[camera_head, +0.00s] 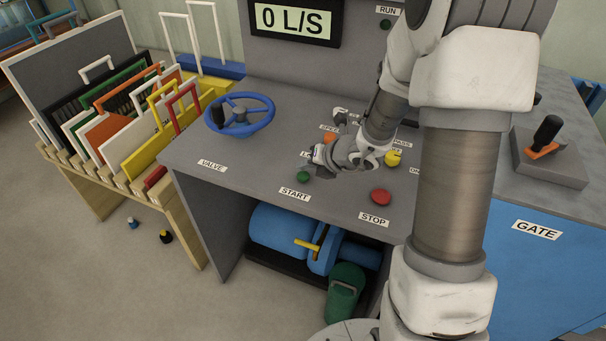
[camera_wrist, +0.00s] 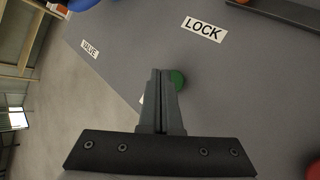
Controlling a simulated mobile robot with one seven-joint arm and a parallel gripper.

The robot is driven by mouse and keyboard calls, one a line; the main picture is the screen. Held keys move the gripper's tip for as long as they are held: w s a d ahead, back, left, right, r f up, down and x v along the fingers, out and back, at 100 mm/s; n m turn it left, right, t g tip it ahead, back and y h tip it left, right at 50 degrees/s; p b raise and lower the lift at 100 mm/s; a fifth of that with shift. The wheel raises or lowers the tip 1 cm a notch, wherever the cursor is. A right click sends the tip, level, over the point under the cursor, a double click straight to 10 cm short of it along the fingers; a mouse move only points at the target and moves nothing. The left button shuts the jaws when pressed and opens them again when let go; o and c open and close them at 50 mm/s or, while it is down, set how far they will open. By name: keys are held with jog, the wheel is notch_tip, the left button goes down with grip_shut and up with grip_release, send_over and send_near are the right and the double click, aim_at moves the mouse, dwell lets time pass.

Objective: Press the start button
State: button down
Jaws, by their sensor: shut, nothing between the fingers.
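The green start button (camera_head: 303,177) sits on the grey console top, just behind the START label (camera_head: 295,194). My gripper (camera_head: 309,158) is shut and empty, above and slightly behind the green button in the head view. In the wrist view my shut fingers (camera_wrist: 160,73) point at the console, and the green button (camera_wrist: 179,79) shows just right of their tips, partly hidden by them. A small gap appears between tips and button in the head view; the exact height cannot be told.
A red button (camera_head: 381,197) labelled STOP lies to the right. A blue valve wheel (camera_head: 240,116) stands at the left and a gate lever (camera_head: 545,135) at the far right. The display (camera_head: 294,21) reads 0 L/S. A yellow knob (camera_head: 393,158) is right of my gripper.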

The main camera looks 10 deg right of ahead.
aim_at(306, 178)
jog(key=shift+f+b, duration=0.3)
jog(key=shift+f, duration=0.1)
jog(key=shift+f+b, duration=0.5)
dwell(0.5)
jog(key=shift+r, duration=0.15)
jog(key=shift+r+p, duration=0.85)
jog(key=shift+p, duration=0.05)
notch_tip(306, 178, up, 6)
jog(key=p, duration=0.5)
